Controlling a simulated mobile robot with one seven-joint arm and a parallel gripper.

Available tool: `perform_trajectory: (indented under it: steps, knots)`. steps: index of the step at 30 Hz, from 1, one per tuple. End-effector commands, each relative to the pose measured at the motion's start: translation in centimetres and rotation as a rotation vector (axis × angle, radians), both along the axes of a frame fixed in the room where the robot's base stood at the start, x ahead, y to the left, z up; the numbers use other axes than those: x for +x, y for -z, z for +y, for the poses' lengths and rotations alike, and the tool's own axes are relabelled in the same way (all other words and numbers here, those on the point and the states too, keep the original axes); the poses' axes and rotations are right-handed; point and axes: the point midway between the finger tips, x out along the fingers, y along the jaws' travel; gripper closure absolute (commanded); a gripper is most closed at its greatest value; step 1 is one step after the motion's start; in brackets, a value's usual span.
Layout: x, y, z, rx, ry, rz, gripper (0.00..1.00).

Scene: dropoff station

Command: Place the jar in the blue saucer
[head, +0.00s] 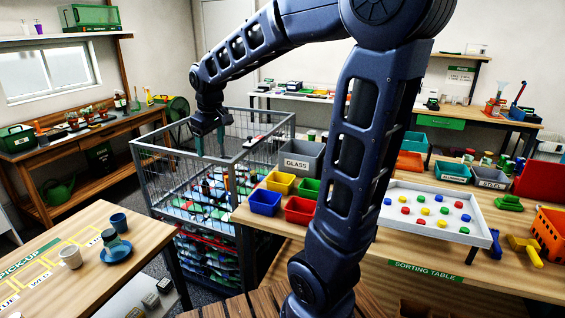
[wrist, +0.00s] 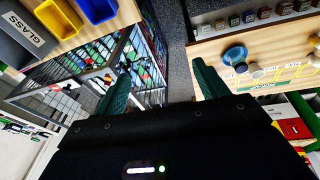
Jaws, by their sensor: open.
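The blue saucer (head: 117,256) lies on the pickup table at the lower left of the head view. The jar (head: 110,238), small and greyish with a darker top, appears upright in the saucer. In the wrist view the blue saucer (wrist: 235,53) shows at the upper right, with the jar (wrist: 241,67) at its edge. My gripper (head: 210,151) is open and empty above the wire cage, well right of and behind the saucer. Its two green fingers stand wide apart in the wrist view (wrist: 164,85).
The wire cage (head: 160,182) full of items is between the pickup table (head: 62,228) and the sorting table (head: 420,250). Coloured bins (head: 265,202) line the sorting table's near left edge.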

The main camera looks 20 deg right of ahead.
Motion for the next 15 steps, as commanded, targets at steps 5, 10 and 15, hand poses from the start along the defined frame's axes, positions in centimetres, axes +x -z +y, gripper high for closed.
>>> perform_trajectory:
  steps: [5, 10, 15]
  knots:
    - [-4.1, -1.0, -5.4, 0.036, 0.161, -0.039, 0.28]
    - [-8.2, -1.0, -9.6, 0.073, 0.31, -0.073, 0.28]
    - [-12.5, -0.3, -12.9, 0.11, 0.456, -0.107, 0.28]
